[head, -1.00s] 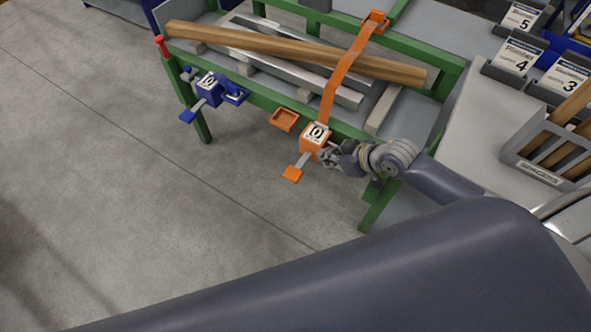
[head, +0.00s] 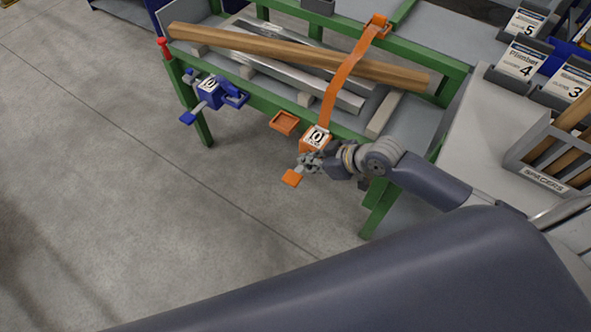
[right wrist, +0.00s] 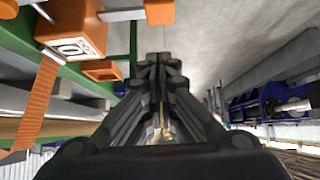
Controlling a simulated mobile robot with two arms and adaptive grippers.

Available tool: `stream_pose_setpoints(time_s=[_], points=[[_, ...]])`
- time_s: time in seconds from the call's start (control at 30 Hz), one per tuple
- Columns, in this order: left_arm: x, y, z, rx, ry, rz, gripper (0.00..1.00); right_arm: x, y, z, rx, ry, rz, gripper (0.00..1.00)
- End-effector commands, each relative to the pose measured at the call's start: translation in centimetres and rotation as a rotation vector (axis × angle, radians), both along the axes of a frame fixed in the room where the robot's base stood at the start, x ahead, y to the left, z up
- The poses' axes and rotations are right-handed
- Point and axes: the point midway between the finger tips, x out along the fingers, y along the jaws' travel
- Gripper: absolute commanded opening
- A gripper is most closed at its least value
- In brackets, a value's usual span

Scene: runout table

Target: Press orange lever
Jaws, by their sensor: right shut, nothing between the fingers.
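The orange lever (head: 292,178) is an orange paddle on a grey stem, sticking out from an orange box (head: 316,138) with a "0" label on the green table's front side. My right gripper (head: 306,164) is shut and empty. In the head view it overlaps the stem, just above the paddle, and hides part of it. In the right wrist view the lever's paddle (right wrist: 160,11) and the box (right wrist: 72,30) lie beyond and to the left of the shut fingertips (right wrist: 160,62). I cannot tell whether they touch. My left gripper is out of view.
An orange strap (head: 346,74) crosses a wooden beam (head: 290,50) on the green-framed table (head: 262,105). An orange tray (head: 284,122) and a blue box with its own lever (head: 188,118) sit to the left. The floor in front is clear.

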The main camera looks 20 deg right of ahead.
Motion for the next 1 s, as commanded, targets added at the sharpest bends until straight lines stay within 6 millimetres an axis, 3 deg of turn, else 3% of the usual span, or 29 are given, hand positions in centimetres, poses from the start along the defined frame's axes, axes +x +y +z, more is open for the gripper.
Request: stream_pose_setpoints(time_s=[0.3, 0.5, 1.0], points=[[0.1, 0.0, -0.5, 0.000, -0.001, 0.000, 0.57, 3.6, 2.8, -4.5, 0.002, 0.000, -0.001, 0.00], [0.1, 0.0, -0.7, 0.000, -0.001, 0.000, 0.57, 3.5, 2.8, -7.4, -0.001, 0.002, -0.001, 0.00], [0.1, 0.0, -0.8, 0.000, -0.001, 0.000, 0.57, 3.5, 2.8, -8.5, -0.001, 0.000, 0.001, 0.00]])
